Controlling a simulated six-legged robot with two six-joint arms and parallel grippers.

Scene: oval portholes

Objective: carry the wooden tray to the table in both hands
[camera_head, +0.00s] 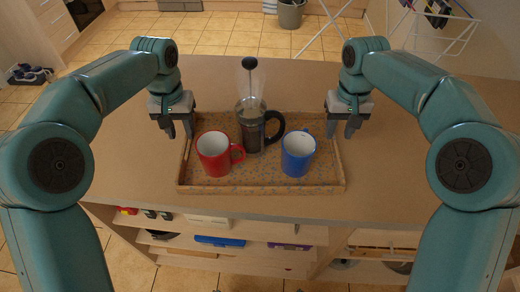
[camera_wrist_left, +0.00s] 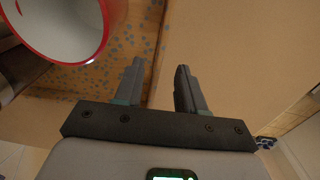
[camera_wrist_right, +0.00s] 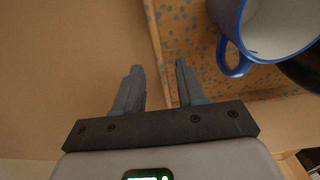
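The wooden tray (camera_head: 262,189), speckled inside with a raised rim, lies on a brown countertop. On it stand a red mug (camera_head: 214,154), a blue mug (camera_head: 298,154) and a dark French press (camera_head: 252,128) between them. My left gripper (camera_head: 180,130) is open at the tray's left side; in the left wrist view (camera_wrist_left: 160,80) the rim lies between its fingers. My right gripper (camera_head: 343,130) is open at the right side; in the right wrist view (camera_wrist_right: 160,82) the rim likewise lies between its fingers. I cannot tell how far the fingertips reach down past the rim.
The countertop (camera_head: 395,170) is clear on both sides of the tray. Open shelves with assorted items (camera_head: 220,241) are below its front edge. Beyond it are a tiled floor, a grey bucket (camera_head: 291,13), a white drying rack (camera_head: 440,22) and shoes (camera_head: 28,73).

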